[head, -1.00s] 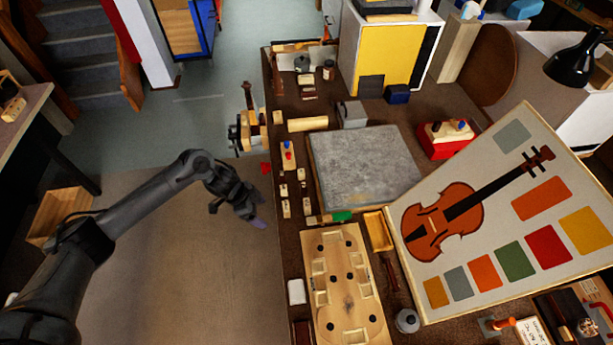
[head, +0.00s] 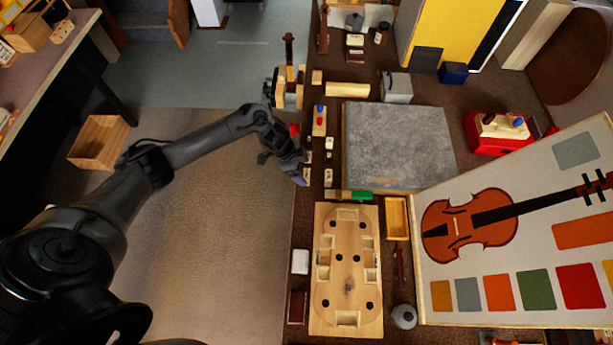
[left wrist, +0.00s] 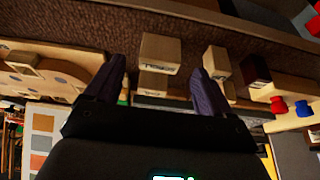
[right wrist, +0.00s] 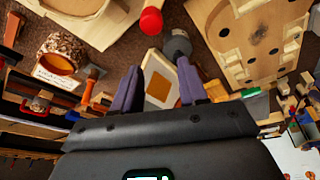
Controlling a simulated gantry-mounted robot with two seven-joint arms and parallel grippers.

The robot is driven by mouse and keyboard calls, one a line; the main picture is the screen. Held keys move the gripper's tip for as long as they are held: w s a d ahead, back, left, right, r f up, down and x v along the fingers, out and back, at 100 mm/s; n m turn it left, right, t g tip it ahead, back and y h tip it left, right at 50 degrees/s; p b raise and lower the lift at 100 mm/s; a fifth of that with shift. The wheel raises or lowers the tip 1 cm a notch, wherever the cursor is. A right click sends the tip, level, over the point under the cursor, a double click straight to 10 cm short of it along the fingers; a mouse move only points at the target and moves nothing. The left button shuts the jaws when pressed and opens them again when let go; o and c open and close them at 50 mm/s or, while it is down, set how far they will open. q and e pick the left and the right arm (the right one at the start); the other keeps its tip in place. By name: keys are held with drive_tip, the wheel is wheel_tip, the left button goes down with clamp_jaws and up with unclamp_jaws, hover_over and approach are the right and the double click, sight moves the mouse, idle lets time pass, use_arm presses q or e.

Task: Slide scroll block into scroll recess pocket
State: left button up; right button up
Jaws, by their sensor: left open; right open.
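A pale wooden board (head: 372,325) with several cut recesses and dark holes lies on the bench; I cannot tell which is the scroll recess pocket. My left gripper (head: 301,175) is open and empty at the bench's left edge, beside these blocks.
A grey slab (head: 398,145) lies right of the blocks. A narrow wooden tray (head: 397,218) and a round grey-topped item (head: 404,316) are right of the board. A violin picture panel (head: 520,240) fills the right. Open floor (head: 230,240) lies left of the bench.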

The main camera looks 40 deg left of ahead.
sight(306, 174)
use_arm(q)
drive_tip(key=x, duration=0.4)
drive_tip(key=shift+d+f+b, duration=0.1)
drive_tip(key=shift+b, duration=0.3)
drive_tip(key=c, duration=1)
drive_tip(key=shift+c, duration=0.2)
